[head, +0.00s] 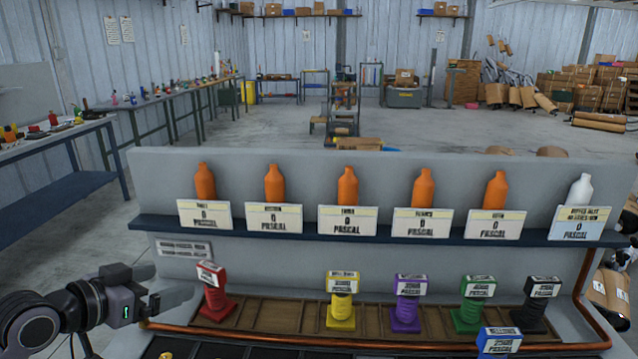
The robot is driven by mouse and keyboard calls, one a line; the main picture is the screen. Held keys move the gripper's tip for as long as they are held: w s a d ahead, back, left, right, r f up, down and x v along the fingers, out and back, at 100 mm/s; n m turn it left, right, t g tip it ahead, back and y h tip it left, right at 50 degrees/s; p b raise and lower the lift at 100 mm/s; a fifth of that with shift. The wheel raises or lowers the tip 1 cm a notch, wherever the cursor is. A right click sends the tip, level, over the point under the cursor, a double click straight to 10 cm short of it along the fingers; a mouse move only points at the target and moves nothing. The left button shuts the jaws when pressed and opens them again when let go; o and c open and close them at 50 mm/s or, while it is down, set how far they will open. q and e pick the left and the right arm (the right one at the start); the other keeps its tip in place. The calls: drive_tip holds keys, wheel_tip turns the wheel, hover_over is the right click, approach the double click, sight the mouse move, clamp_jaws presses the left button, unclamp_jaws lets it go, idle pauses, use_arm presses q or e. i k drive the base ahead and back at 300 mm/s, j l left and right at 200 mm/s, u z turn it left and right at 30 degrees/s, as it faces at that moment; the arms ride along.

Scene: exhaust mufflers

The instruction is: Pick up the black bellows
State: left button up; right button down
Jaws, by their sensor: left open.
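The black bellows (530,318) stands upright at the right end of the brown sectioned tray (278,317), with a label plate on top. My left gripper (152,299) is at the lower left, open and empty, left of the red bellows (214,300) and far across the bench from the black one. My right gripper is not in view.
Yellow (341,310), purple (405,314) and green (468,315) bellows stand in the row left of the black one. A shelf (330,235) with orange bottles and signs runs above. A copper pipe (400,345) borders the tray.

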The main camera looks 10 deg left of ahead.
sight(537, 289)
drive_tip(key=k+j, duration=0.25)
drive_tip(key=k, duration=0.2)
drive_tip(key=k+j, duration=0.25)
drive_tip(key=k, duration=0.25)
